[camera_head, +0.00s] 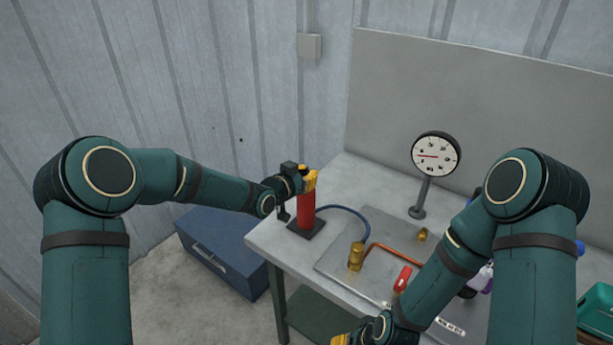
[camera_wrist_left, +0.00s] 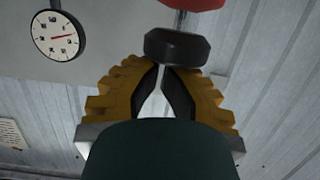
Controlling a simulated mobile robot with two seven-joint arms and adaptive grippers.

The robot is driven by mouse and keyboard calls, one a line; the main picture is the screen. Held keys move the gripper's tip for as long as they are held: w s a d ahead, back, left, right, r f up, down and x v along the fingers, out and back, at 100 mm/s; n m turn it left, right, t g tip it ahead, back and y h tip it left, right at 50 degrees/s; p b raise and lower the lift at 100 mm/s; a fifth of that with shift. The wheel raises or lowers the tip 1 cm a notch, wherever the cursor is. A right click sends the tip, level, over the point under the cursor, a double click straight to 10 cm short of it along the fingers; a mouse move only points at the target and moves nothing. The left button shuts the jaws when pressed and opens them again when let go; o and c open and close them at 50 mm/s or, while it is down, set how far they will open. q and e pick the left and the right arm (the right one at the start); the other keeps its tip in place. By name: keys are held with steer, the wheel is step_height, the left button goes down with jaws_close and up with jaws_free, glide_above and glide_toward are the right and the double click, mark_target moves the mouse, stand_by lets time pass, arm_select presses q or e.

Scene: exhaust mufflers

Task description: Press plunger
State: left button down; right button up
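The pump is a red upright cylinder (camera_head: 305,207) on a dark square base at the left corner of the table. In the left wrist view, which looks inverted, its red body (camera_wrist_left: 190,4) shows at the top edge, with a short metal rod and a black plunger knob (camera_wrist_left: 178,48). My left gripper (camera_head: 309,178) is at the top of the pump and hides the knob in the head view. Its yellow fingers (camera_wrist_left: 160,72) have their tips together, with nothing between them, close to the knob; contact cannot be told. My right gripper (camera_head: 345,340) is cut off at the bottom edge.
A round gauge (camera_head: 435,154) stands on the metal table (camera_head: 345,180); its needle points left. A blue hose (camera_head: 345,210) runs from the pump toward a brass fitting (camera_head: 356,257). A red-handled part (camera_head: 402,279) lies nearby. A blue cabinet (camera_head: 222,250) stands left of the table.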

arm_select(q)
step_height(320, 180, up, 3)
steer(key=shift+d+r+p, duration=0.1)
steer(key=shift+p, duration=0.2)
steer(key=v, duration=1)
steer(key=shift+r, duration=0.15)
arm_select(e)
steer(key=shift+s+a+r, duration=0.1)
steer(key=shift+s+a, duration=0.05)
steer(key=shift+a, duration=0.25)
